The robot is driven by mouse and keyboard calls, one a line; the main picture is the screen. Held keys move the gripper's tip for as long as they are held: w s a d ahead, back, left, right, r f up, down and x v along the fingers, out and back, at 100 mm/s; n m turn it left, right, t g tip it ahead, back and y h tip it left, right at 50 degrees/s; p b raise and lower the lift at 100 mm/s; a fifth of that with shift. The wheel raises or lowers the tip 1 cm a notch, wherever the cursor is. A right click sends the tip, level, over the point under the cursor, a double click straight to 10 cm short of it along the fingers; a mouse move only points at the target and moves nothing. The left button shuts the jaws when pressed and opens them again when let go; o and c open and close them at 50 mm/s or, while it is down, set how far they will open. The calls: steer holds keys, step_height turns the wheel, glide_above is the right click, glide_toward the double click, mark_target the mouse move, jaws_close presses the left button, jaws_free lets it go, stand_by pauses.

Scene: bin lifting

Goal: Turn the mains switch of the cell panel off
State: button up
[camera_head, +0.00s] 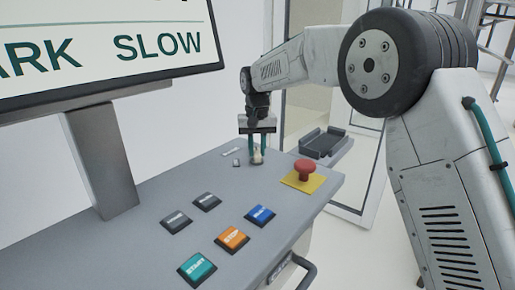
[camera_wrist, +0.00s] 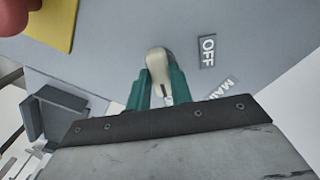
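The mains switch is a beige knob (camera_wrist: 157,62) near the panel's far edge; its top also shows in the head view (camera_head: 257,157). My gripper (camera_wrist: 158,88) points down over it, with one green finger on each side. The fingers sit close against the knob's sides and look shut on it; its lower part is hidden. An "OFF" label (camera_wrist: 207,51) lies to the right of the knob in the wrist view. A label beginning "MAI" (camera_wrist: 214,93) is partly covered by my gripper. In the head view, my gripper (camera_head: 258,146) stands on the grey cell panel (camera_head: 150,200).
A red emergency button (camera_head: 305,170) on a yellow plate (camera_head: 303,183) stands just right of my gripper. Blue (camera_head: 260,215), orange (camera_head: 232,238) and green (camera_head: 197,268) buttons are nearer. A dark tray (camera_head: 322,143) lies beyond the panel. A screen (camera_head: 105,40) rises at left.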

jaws_close()
steer(key=n, duration=0.4)
steer(key=shift+n, duration=0.3)
steer(key=n, duration=0.4)
steer(key=shift+n, duration=0.3)
steer(key=n, duration=0.4)
steer(key=shift+n, duration=2.4)
